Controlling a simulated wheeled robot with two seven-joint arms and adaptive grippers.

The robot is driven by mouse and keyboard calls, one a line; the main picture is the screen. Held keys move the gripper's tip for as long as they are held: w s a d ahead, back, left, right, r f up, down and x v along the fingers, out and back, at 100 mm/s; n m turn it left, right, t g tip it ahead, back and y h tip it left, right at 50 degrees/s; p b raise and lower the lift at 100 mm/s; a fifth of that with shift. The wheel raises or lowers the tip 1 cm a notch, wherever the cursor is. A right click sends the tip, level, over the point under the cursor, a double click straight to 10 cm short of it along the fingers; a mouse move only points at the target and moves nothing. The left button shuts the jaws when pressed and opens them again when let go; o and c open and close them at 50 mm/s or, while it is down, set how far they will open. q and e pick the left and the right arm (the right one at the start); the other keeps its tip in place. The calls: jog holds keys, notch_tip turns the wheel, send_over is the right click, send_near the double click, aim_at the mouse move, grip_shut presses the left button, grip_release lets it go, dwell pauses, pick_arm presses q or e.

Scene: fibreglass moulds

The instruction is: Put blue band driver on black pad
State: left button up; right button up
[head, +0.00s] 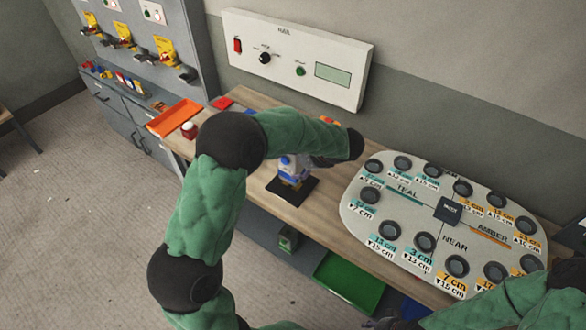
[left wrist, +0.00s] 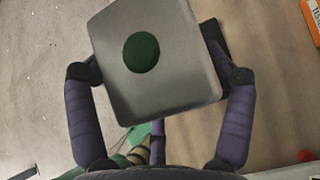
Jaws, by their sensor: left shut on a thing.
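The blue band driver (head: 289,168) shows in the head view as a small white, blue and yellow shape over the black pad (head: 307,186). My left gripper (head: 300,161) is shut on it, and my green arm and dark wrist partly hide both. In the left wrist view my purple fingers (left wrist: 160,74) flank a grey square block with a green disc, which seems to be the end of the driver (left wrist: 180,85). A dark edge of the pad (left wrist: 214,34) shows behind it. I cannot tell whether the driver touches the pad. My right gripper is out of view.
A large pale board (head: 408,210) with round black sockets fills the bench's right side. An orange tray (head: 174,117) and a red jar (head: 189,130) stand at the left. A control panel (head: 297,58) is on the wall behind. A green bin (head: 348,282) sits below.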

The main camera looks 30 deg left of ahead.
pick_arm(q)
jog(key=shift+w+a+f+b, duration=0.15)
jog(key=shift+f+b, duration=0.1)
jog(key=shift+f, duration=0.7)
jog(key=shift+w+f+b, duration=0.1)
jog(key=shift+f+b, duration=0.1)
jog(key=shift+f, duration=0.7)
jog(key=shift+f, duration=0.15)
jog(key=o, duration=1.3)
jog(key=shift+o, duration=0.2)
jog(key=shift+r, duration=0.25)
jog(key=p+v, duration=0.2)
jog(key=v, duration=1)
jog(key=shift+f, duration=0.15)
